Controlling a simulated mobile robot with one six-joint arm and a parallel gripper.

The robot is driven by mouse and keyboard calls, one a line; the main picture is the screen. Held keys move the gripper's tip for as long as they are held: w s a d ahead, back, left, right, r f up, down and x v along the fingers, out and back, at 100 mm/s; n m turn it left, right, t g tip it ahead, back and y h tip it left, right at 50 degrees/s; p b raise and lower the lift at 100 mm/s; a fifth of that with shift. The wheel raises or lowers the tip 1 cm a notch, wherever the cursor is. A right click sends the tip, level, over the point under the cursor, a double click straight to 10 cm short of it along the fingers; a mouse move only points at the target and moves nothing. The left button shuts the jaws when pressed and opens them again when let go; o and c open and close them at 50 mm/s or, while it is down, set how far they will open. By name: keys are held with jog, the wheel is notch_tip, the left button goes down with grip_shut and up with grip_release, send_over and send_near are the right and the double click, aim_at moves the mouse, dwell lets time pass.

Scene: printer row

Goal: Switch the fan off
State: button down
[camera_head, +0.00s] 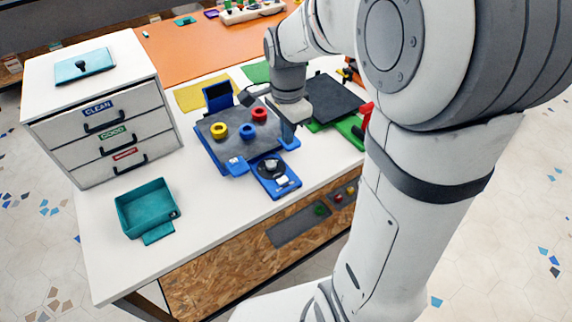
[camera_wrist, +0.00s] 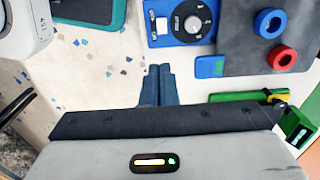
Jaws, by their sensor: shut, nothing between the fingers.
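A blue control box (camera_head: 264,184) juts from the front of the blue printer at the table's front edge. It has a round dial (camera_head: 271,164) and a small white part (camera_head: 282,180) beside it. In the wrist view the blue box (camera_wrist: 158,38) is at the top, with the dial (camera_wrist: 193,24) and the white part (camera_wrist: 161,25). My gripper (camera_wrist: 157,72) is shut and empty, its fingertips apart from the box in the picture. In the head view my wrist hangs by the printer's right side; the fingertips are hard to make out. I cannot identify a fan.
The printer's dark bed (camera_head: 216,124) carries two yellow rings, a blue ring and a red ring. A green printer with a dark bed (camera_head: 332,98) stands at the right. A teal bin (camera_head: 147,207) and a white drawer cabinet (camera_head: 62,133) stand at the left.

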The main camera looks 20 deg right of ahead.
notch_tip(320, 180, down, 14)
jog(key=shift+f, duration=0.1)
dwell(0.5)
